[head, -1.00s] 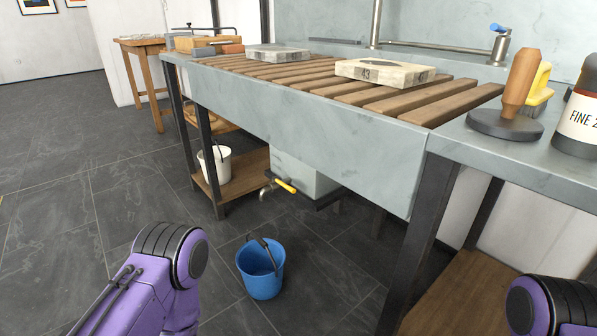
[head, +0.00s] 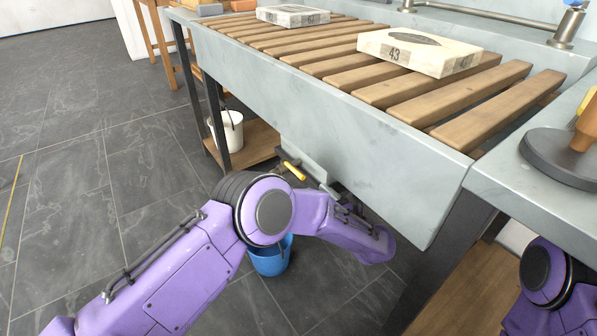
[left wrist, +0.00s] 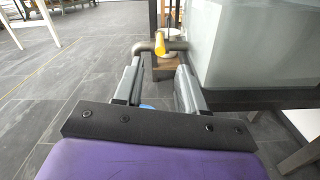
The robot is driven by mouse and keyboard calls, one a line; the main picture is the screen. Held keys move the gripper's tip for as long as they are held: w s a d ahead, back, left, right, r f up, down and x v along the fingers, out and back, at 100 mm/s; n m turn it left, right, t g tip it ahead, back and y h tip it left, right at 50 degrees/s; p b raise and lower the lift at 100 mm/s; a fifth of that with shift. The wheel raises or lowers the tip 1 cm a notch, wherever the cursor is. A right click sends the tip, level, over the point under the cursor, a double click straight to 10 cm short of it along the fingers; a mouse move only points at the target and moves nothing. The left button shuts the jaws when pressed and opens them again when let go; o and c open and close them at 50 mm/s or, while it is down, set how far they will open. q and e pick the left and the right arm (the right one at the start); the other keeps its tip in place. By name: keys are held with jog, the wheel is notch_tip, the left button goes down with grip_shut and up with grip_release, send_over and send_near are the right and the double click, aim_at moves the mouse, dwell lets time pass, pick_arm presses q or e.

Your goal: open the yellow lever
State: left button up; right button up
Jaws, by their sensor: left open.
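The yellow lever (head: 294,171) sits on the tap under the stone sink, just above my left arm in the head view. In the left wrist view the yellow lever (left wrist: 160,44) stands upright in the picture on a metal tap pipe (left wrist: 146,48). My left gripper (left wrist: 158,68) is open, its two fingers pointing toward the tap, with the lever beyond the fingertips and roughly centred between them. Nothing is held. In the head view I cannot make out the left fingers clearly. Only part of my right arm shows at the lower right; its gripper is out of view.
The stone sink (head: 340,140) with wooden slats overhangs the tap. Its pale tank (left wrist: 245,45) stands close right of the fingers. A blue bucket (head: 268,262) is on the floor, partly behind my arm. A white bucket (head: 228,130) stands on the low shelf (head: 250,150).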

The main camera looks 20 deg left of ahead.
aim_at(298, 172)
pick_arm(q)
jog(key=b+x, duration=0.2)
jog(key=x, duration=0.7)
jog(key=shift+w+a+f, duration=0.15)
jog(key=shift+w+a, duration=0.05)
jog(key=shift+w, duration=0.05)
jog(key=shift+w+a, duration=0.2)
jog(key=shift+a, duration=0.05)
grip_shut()
